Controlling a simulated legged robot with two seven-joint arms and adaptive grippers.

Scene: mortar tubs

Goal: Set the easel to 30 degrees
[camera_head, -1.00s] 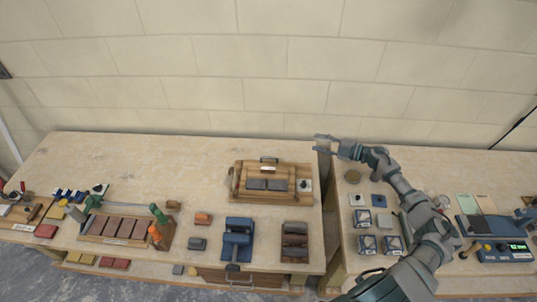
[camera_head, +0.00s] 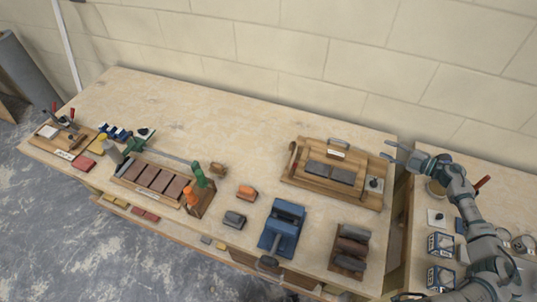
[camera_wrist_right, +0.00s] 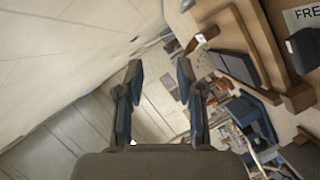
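A wooden board unit (camera_head: 305,180) with a handle at its back edge lies at the right end of the long bench. It looks like the easel, though I cannot be sure. It appears nearly flat; its angle cannot be read. Two dark grey pads (camera_head: 331,173) lie on it, and a small light plate with a dark knob (camera_head: 375,183) sits at its right. My right gripper (camera_head: 388,150) is open and empty, just beyond the board's back right corner. In the right wrist view the open fingers (camera_wrist_right: 160,78) have nothing between them. The left gripper is out of view.
A blue vice (camera_head: 284,229), a rack of brown blocks (camera_head: 155,180) with green and orange-handled tools, and a block tray (camera_head: 350,247) stand along the front. A gap separates this bench from the right one with its boxes (camera_head: 440,243). The bench's back middle is clear.

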